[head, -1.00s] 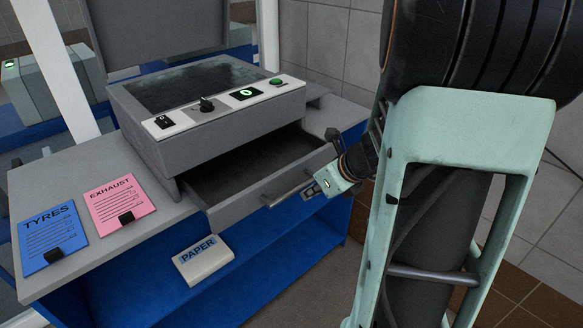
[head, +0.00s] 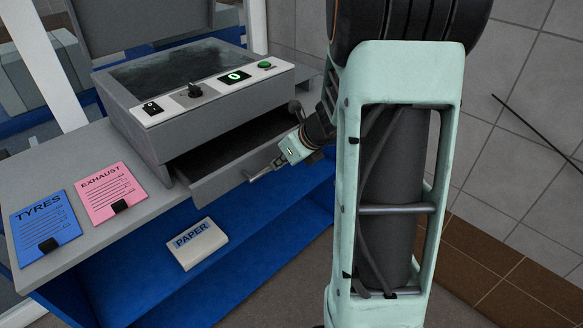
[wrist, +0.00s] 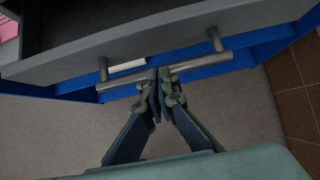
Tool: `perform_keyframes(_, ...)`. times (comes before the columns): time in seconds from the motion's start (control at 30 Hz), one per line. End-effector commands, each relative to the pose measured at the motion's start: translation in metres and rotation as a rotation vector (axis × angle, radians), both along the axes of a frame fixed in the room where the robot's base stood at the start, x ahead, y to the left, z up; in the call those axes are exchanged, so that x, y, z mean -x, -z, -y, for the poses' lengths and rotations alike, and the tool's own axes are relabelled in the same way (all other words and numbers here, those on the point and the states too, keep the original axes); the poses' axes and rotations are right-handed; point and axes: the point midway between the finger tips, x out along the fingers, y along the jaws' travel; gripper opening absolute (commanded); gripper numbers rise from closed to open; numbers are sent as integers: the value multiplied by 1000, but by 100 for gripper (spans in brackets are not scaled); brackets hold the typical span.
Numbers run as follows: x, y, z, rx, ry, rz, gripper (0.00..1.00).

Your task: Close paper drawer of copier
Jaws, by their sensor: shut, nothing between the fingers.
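The grey copier (head: 215,90) stands on a grey-topped counter with its lid raised. Its paper drawer (head: 235,158) is partly pulled out below the control panel, and the inside I can see looks dark and empty. In the wrist view the drawer front (wrist: 150,48) crosses the top, with a bar handle (wrist: 198,62) on two posts. My gripper (wrist: 161,74) is shut and empty, its fingertips at the middle of the handle bar. In the head view my gripper (head: 262,172) is at the drawer front; whether it touches the handle is unclear.
A pack of paper (head: 198,243) lies on the blue shelf (head: 255,235) below. A blue TYRES card (head: 42,220) and a pink EXHAUST card (head: 110,190) lie on the counter (head: 150,212). Tiled wall (head: 520,130) is to the right.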

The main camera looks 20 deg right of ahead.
Motion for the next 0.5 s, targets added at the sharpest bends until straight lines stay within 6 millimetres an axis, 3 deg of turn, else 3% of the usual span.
perform_keyframes(0.2,-52,-3,-20,0,-3,-2,0)
perform_keyframes(0.5,-95,-2,-35,0,-1,-1,0)
